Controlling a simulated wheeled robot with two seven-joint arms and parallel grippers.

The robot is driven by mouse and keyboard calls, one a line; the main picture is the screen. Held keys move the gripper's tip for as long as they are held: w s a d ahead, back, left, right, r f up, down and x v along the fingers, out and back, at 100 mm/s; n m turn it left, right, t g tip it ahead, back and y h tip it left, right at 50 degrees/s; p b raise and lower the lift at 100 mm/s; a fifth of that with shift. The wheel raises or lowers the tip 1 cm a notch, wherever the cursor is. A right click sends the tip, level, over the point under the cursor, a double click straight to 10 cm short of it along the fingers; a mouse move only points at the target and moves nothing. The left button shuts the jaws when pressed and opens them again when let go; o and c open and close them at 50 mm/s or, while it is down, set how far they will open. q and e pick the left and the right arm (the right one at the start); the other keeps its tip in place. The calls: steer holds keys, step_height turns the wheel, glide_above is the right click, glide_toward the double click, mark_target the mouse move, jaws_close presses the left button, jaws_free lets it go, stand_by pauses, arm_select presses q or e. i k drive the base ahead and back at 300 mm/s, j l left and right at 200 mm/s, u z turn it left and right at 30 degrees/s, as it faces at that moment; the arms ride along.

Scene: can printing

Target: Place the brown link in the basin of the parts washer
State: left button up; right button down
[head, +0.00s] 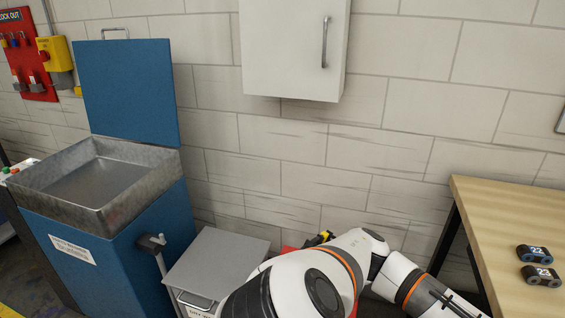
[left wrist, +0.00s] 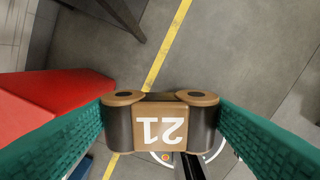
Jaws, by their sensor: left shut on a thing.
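The brown link (left wrist: 160,124), marked 21, is between the green pads of my left gripper (left wrist: 160,112) in the left wrist view. The number reads upside down there. The gripper is shut on it, with one pad on each side, above the floor. The parts washer (head: 115,245) is the blue cabinet at the left of the head view. Its blue lid (head: 128,90) stands open, and its grey metal basin (head: 92,185) looks empty. I cannot make out my left gripper or the brown link in the head view. My right gripper is not in view.
A grey lidded bin (head: 215,262) stands right of the washer. A wooden table (head: 500,215) at the right holds a blue link (head: 533,252) and a dark link (head: 540,275). A white wall cabinet (head: 290,50) hangs above. A red object (left wrist: 45,105) is beside the left gripper.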

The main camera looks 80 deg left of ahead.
mark_target(87, 189)
steer(key=k+u, duration=0.1)
steer(key=u, duration=0.3)
steer(key=j+u, duration=0.1)
steer(key=u, duration=0.3)
steer(key=k+j+u, duration=0.1)
steer(key=u, duration=0.35)
steer(key=k+j+u, duration=0.1)
steer(key=u, duration=0.3)
